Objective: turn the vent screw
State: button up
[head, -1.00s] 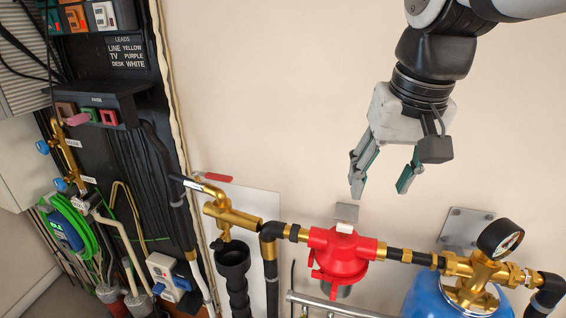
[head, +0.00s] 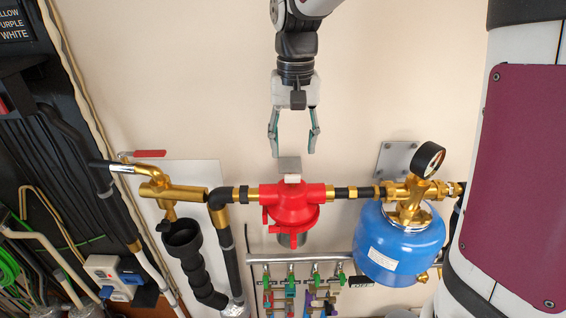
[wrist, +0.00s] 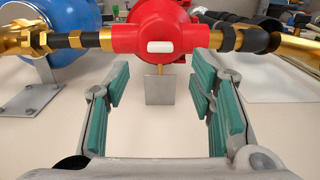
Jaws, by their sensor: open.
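The red regulator body (head: 291,203) sits in the horizontal pipe run, with a small white piece (head: 292,179) on it and a grey square plate (head: 289,164) behind it. In the wrist view the white piece (wrist: 160,46) faces me, and the grey plate (wrist: 158,92) joins a thin brass stem. I cannot tell for sure which part is the vent screw. My gripper (head: 292,152) points down above the regulator, open and empty. In the wrist view its green-padded fingers (wrist: 160,88) stand apart, either side of the plate.
A blue tank (head: 400,245) with a black gauge (head: 428,160) is on the right. A brass tap with a red lever (head: 149,154) and a black corrugated funnel (head: 184,240) are on the left. A metal rail with several small valves (head: 315,266) runs below. The wall above is clear.

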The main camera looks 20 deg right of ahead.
aim_at(293, 176)
notch_tip(293, 176, down, 8)
jog(key=shift+r, duration=0.15)
dwell(0.3)
jog(key=c, duration=1.2)
